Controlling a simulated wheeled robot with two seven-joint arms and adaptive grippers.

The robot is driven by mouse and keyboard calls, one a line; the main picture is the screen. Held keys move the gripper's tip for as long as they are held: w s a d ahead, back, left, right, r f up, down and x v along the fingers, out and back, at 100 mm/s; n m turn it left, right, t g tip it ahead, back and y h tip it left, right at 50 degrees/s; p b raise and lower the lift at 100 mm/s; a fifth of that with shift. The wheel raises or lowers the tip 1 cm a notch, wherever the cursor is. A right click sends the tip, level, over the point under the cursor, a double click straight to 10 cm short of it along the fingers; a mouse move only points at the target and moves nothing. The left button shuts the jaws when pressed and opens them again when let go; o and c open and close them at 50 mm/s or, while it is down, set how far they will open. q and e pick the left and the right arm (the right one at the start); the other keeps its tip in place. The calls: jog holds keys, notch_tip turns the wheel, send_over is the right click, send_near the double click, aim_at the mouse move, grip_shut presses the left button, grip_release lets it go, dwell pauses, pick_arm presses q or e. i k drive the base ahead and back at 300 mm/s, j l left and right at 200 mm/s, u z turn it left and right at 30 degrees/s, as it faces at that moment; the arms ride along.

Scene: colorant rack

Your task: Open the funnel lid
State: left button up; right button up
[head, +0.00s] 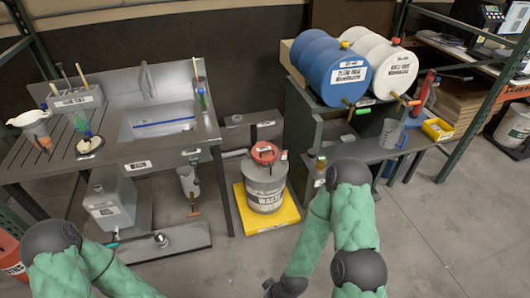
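The red funnel lid (265,151) is on top of the grey waste drum (265,190), near the middle of the head view. It appears to lie flat and closed, though its hinge and latch are too small to make out. My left arm is at the lower left and my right arm at the lower right, both folded with their forearms running down to the bottom edge. Neither gripper's fingers show. Nothing of mine touches the drum or lid.
The drum stands in a yellow tray (283,217) on the floor. A steel sink bench (110,160) is on the left. A rack with a blue drum (335,70) and a white drum (385,62) is on the right. The floor before the yellow tray is clear.

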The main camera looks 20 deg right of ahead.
aim_at(265, 149)
jog(key=i+l, duration=0.15)
jog(key=i, duration=0.25)
jog(key=i+l, duration=0.2)
jog(key=i, duration=0.25)
jog(key=i+l, duration=0.15)
jog(key=i, duration=0.25)
jog(key=i+l, duration=0.2)
jog(key=i, duration=0.2)
jog(key=z, duration=0.05)
